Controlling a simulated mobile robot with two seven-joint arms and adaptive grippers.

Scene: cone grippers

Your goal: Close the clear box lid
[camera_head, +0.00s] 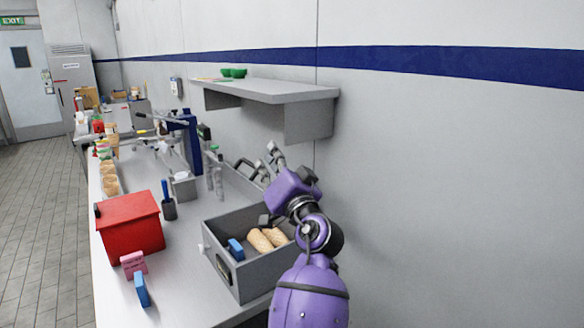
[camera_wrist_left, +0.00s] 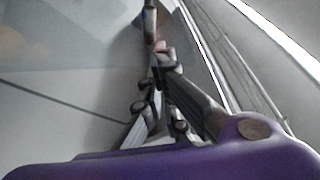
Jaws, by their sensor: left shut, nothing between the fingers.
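A grey box (camera_head: 234,279) stands on the counter, with tan cone-like pieces (camera_head: 261,239) and a blue block (camera_head: 236,249) inside. Its contents show plainly from above. I cannot make out the clear lid with certainty in the head view. My left gripper (camera_head: 262,163) is above and behind the box's back side, near the wall, shut and empty. My purple arm hides the box's right end. In the left wrist view, the gripper (camera_wrist_left: 158,62) reaches up the picture, with pale straight edges beside it that may belong to the lid. My right gripper is not in view.
A red box (camera_head: 131,225), a pink block (camera_head: 133,264) and a blue block (camera_head: 142,290) are left of the grey box. A grey shelf (camera_head: 270,91) juts from the wall above. Bare counter (camera_head: 185,270) lies between the boxes.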

